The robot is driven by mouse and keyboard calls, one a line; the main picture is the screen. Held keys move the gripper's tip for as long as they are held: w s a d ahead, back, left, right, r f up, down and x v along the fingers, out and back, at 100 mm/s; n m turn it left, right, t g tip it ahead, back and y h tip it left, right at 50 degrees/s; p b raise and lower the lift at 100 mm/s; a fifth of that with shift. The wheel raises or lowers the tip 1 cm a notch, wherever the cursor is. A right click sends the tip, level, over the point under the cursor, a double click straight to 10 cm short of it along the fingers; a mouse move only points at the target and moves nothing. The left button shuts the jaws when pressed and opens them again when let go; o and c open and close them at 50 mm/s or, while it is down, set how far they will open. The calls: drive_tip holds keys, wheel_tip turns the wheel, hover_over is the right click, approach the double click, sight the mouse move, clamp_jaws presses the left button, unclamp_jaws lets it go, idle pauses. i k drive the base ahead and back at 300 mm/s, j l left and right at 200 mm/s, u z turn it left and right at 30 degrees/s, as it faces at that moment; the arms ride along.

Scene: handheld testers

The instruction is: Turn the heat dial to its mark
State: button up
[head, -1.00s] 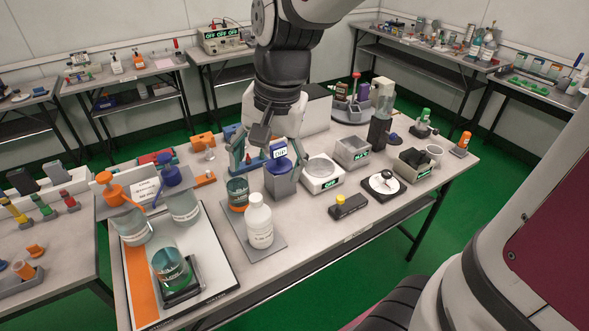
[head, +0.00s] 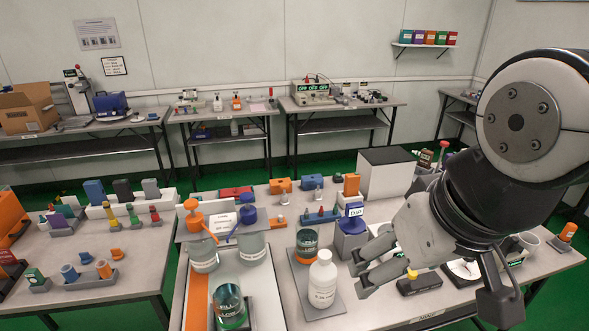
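A dark base with a round white dial face (head: 461,269) stands on the near table, right of my gripper and partly behind my arm. Its pointer and any mark are too small or hidden to read, and I cannot tell whether it is the heat dial. A black box with a yellow knob (head: 412,274) sits just right of my fingers. My gripper (head: 359,274) is at the right of the middle, pointing left, its two grey fingers apart with nothing between them. It appears above the table, near the blue-topped grey holder (head: 351,228).
A white bottle (head: 322,280) stands left of my gripper on a grey mat, with a beaker (head: 307,243) behind it. Pump bottles (head: 203,250) stand further left. A large white box (head: 386,174) is behind. My arm hides much of the table's right side.

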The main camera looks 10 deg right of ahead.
sight(466, 260)
drive_tip(key=z, duration=1.1)
drive_tip(key=i+l+u, duration=0.1)
drive_tip(key=l, duration=0.15)
